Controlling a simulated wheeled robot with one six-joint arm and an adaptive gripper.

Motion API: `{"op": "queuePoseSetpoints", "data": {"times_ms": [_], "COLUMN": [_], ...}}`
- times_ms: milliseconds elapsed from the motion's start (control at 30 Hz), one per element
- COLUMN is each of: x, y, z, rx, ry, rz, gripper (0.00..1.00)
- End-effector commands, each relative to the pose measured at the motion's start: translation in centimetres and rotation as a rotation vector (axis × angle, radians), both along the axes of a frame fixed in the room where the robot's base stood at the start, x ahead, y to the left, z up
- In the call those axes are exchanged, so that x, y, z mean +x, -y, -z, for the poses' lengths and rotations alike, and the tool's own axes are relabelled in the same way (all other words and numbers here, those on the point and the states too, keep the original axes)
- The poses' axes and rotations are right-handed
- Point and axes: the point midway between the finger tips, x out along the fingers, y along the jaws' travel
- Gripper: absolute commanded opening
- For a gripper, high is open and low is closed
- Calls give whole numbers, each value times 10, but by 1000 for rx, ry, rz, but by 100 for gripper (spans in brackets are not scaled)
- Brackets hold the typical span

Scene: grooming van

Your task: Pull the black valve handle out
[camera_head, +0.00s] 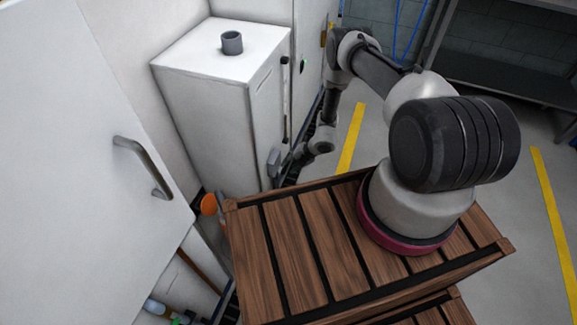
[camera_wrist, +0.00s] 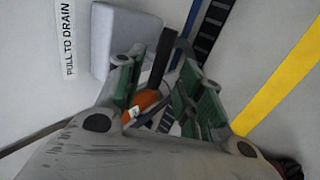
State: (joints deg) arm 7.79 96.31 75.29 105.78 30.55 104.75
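In the wrist view the black valve handle (camera_wrist: 161,52) is a dark bar beside a light grey block (camera_wrist: 122,38) on the white cabinet. A "PULL TO DRAIN" label (camera_wrist: 68,38) is left of the block. My gripper (camera_wrist: 157,76) has its two green-padded fingers apart, one on each side of the handle's lower end. A gap shows on the right of the handle; whether either pad touches it I cannot tell. In the head view my arm reaches down beside the white cabinet (camera_head: 212,110), near the grey block (camera_head: 273,163); the handle cannot be made out there.
An orange part (camera_wrist: 142,103) shows between the fingers in the wrist view. In the head view an orange disc (camera_head: 209,205) sits low by the cabinet. A white door with a grey handle (camera_head: 145,165) is at left. Floor with yellow stripes (camera_head: 352,138) is open at right.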

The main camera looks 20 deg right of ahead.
Motion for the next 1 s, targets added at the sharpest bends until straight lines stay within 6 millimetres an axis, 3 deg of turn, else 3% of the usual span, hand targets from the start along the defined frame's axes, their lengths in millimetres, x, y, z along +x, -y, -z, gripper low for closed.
{"op": "queuePoseSetpoints", "data": {"times_ms": [200,467,700,900,1000], "x": [7,8,8,7,0], "y": [-10,-11,-10,-9,1], "z": [18,19,19,19,20], "rx": [0,0,0,0,0], "ry": [0,1,1,0,-2], "rz": [-2,-1,-2,-1,2], "gripper": [37,37,0,0,0]}}
